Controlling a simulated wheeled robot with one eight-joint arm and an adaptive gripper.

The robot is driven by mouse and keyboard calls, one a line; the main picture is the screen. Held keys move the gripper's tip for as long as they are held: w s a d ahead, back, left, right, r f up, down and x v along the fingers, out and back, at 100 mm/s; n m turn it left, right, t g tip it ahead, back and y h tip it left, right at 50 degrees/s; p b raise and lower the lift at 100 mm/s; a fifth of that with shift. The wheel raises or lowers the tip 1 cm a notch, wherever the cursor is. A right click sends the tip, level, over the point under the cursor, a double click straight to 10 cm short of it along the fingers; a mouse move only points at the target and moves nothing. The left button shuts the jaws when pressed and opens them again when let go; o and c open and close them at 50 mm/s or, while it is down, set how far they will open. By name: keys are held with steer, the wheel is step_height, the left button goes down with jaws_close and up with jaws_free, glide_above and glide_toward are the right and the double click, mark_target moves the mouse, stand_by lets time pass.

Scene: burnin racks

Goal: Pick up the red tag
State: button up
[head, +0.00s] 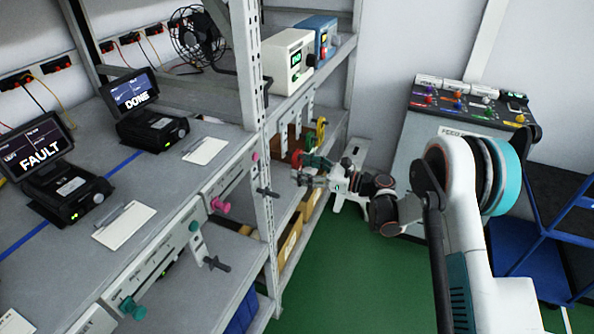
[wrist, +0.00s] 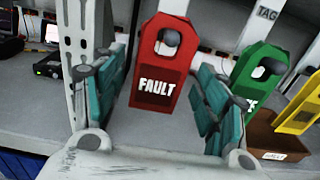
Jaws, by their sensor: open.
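The red tag (wrist: 158,70), marked FAULT in white and with a hole near its top, hangs upright in the wrist view. My gripper (wrist: 162,78) is open, with one teal-padded finger on each side of the tag in the picture. Whether the tag is between the pads in depth or still beyond them, I cannot tell. Nothing is held. In the head view my gripper (head: 303,179) is at the rack's far end, small and partly lost against red and grey parts.
A green tag (wrist: 259,74) and a yellow tag (wrist: 302,108) hang to the right. A brown bin (wrist: 272,137) sits below them. A rack post (wrist: 80,45) stands close on the left. In the head view, green floor (head: 365,280) is clear beside the rack.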

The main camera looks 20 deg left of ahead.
steer(key=shift+a+f, duration=0.15)
steer(key=shift+a, duration=1.1)
steer(key=shift+w, duration=0.1)
steer(key=shift+c, duration=0.6)
steer(key=c, duration=0.9)
steer(key=shift+o, duration=0.2)
